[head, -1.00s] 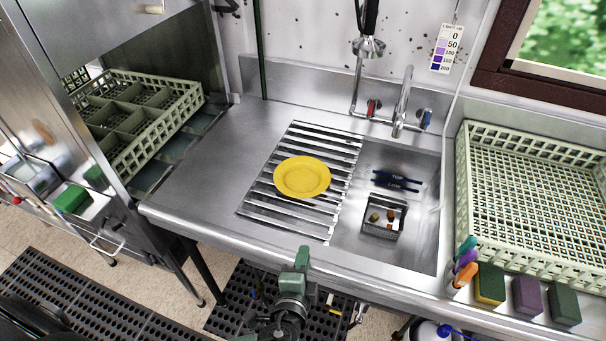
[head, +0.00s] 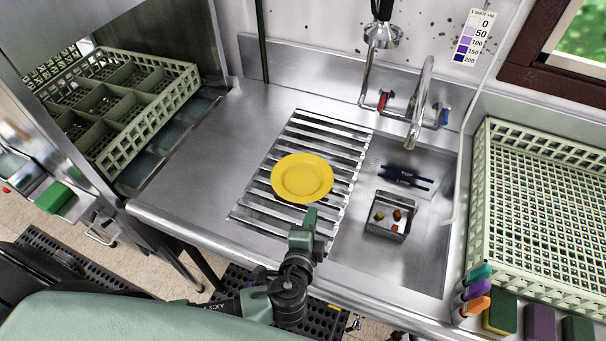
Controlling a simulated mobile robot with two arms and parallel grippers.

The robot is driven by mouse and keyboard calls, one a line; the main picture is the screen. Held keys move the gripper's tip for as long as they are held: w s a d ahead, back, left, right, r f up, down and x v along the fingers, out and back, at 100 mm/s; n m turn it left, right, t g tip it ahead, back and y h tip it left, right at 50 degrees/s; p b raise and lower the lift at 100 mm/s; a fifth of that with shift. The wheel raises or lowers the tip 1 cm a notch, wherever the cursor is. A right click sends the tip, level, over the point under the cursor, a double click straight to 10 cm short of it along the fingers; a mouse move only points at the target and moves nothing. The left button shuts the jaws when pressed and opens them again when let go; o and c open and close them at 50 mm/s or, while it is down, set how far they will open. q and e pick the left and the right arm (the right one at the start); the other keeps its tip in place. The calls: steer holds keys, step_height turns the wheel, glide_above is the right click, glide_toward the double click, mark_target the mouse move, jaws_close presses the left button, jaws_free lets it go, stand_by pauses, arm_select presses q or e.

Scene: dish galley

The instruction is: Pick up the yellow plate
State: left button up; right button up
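The yellow plate (head: 302,177) lies flat on the slatted drain rack (head: 341,190) beside the sink, in the middle of the head view. My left gripper (head: 309,218) is just on the near side of the plate, over the near end of the rack. A small gap shows between its tip and the plate's near rim in the picture. Its fingers overlap from this angle, so I cannot tell whether they are open or shut. Nothing shows held in it. My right gripper is out of view.
The sink (head: 438,240) holds a small metal basket (head: 389,217), with a faucet (head: 421,100) behind. A pale dish rack (head: 490,190) stands at right, and another (head: 150,112) at left. Markers (head: 473,296) and sponges (head: 540,322) line the near right edge. The counter left of the drain rack is clear.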

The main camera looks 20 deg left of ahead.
mark_target(310, 204)
arm_select(q)
steer(key=shift+w+a+f+p, duration=0.1)
steer(key=shift+w+a+p, duration=0.2)
steer(key=shift+w, duration=0.2)
steer(key=shift+w+a+f+p, duration=0.1)
steer(key=shift+w+a+p, duration=0.15)
steer(key=shift+w, duration=0.2)
steer(key=x, duration=0.1)
steer(key=p+x, duration=0.1)
steer(key=x, duration=0.1)
steer(key=shift+w+a+f, duration=0.15)
steer(key=shift+a+f, duration=0.1)
steer(key=shift+a, duration=0.1)
steer(key=shift+w+f, duration=0.15)
jaws_close()
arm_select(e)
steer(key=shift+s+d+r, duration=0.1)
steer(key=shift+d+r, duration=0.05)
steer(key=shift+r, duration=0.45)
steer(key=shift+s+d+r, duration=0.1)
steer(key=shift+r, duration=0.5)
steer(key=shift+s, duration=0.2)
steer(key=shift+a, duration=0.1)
